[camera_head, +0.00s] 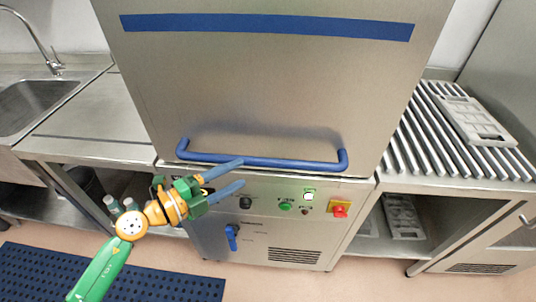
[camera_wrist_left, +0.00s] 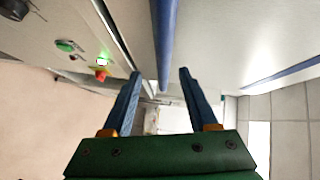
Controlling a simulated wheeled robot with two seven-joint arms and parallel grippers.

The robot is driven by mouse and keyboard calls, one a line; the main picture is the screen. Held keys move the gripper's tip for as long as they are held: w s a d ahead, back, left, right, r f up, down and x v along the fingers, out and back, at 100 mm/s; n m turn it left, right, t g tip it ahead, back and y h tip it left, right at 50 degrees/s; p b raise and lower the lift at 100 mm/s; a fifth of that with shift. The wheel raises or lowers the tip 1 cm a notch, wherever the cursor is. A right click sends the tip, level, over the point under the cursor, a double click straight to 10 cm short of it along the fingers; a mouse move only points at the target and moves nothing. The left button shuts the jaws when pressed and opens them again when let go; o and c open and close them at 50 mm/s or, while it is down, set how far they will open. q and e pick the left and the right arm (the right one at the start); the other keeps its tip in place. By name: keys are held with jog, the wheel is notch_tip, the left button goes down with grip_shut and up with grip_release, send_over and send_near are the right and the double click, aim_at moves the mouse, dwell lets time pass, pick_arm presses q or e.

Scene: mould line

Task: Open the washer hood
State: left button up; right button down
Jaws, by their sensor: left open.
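The washer hood (camera_head: 260,80) is a big steel box, down, with its lower edge just above the front control panel. A blue bar handle (camera_head: 280,162) runs across its lower front. My left gripper (camera_head: 243,173) is open and empty, at the left half of the handle, with its upper finger overlapping the bar in the head view. In the left wrist view the handle (camera_wrist_left: 164,40) runs lengthwise between the two spread fingertips (camera_wrist_left: 161,73); I cannot tell if a finger touches it. My right gripper is not in view.
A roller rack (camera_head: 440,140) with a grey tray (camera_head: 475,120) is right. A sink (camera_head: 35,103) is left. A blue mat (camera_head: 150,285) lies below.

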aim_at(258, 164)
pick_arm(q)
jog(key=shift+m, duration=0.3)
jog(key=x, duration=0.4)
jog(key=p+x, duration=0.1)
jog(key=x, duration=0.1)
jog(key=shift+d+r, duration=0.4)
jog(key=shift+x, duration=1.1)
jog(key=shift+s+a+f, duration=0.1)
jog(key=shift+f, duration=0.1)
grip_shut()
